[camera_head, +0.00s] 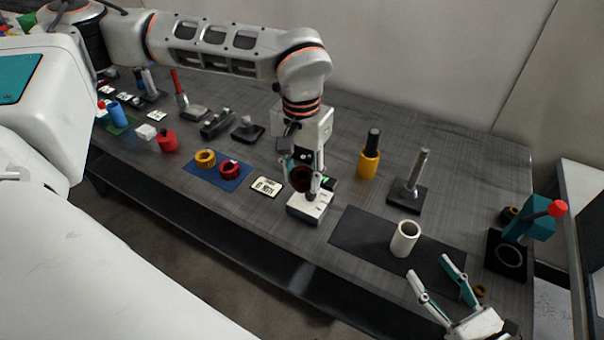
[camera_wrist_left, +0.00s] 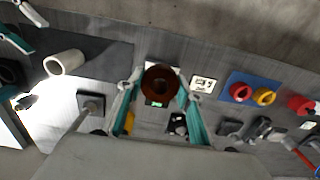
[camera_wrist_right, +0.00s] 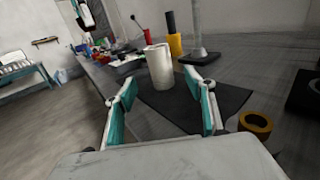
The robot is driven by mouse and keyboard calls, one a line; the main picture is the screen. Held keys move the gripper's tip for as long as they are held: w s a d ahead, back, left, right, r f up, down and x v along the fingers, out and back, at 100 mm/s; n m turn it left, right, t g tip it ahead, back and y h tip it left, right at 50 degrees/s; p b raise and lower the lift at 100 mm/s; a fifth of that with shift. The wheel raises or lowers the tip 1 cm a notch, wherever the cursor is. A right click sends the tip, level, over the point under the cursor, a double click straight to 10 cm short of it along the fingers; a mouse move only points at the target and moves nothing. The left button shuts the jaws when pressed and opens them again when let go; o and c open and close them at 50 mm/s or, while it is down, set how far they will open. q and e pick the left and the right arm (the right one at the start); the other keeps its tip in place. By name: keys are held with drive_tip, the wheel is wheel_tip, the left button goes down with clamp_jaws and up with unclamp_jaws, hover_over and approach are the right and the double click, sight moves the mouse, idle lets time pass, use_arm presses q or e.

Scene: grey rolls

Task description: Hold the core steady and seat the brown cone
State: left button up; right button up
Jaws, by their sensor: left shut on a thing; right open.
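The core, a cream hollow cylinder (camera_head: 404,239), stands upright on a dark mat (camera_head: 362,231); it also shows in the left wrist view (camera_wrist_left: 66,62) and the right wrist view (camera_wrist_right: 160,68). My left gripper (camera_head: 304,180) is shut on the brown cone (camera_head: 300,178), held above a white device with a display (camera_head: 310,207). The cone's round opening shows between the fingers in the left wrist view (camera_wrist_left: 160,82). My right gripper (camera_head: 430,268) is open and empty at the mat's front edge, fingers pointing toward the core and apart from it.
A yellow bottle with a dark top (camera_head: 369,156) and a grey post on a base (camera_head: 411,183) stand behind the mat. A teal device with a red knob (camera_head: 530,225) is at the right. A small brown ring (camera_wrist_right: 256,123) lies near my right gripper. A blue mat (camera_head: 208,177) holds yellow and red rings.

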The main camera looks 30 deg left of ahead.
sight(412, 246)
drive_tip(key=x, duration=1)
drive_tip(key=shift+a, duration=0.15)
drive_tip(key=c, duration=1.2)
drive_tip(key=shift+c, duration=0.2)
use_arm(q)
drive_tip(key=w+d+n, duration=0.1)
drive_tip(key=w+d, duration=0.2)
drive_tip(key=d, duration=0.9)
drive_tip(key=w+d+n, duration=0.1)
drive_tip(key=w+d, duration=0.2)
drive_tip(key=d, duration=0.9)
drive_tip(key=shift+w+d+r+n, duration=0.15)
drive_tip(key=shift+d+r+n, duration=0.05)
drive_tip(key=shift+d+n, duration=0.1)
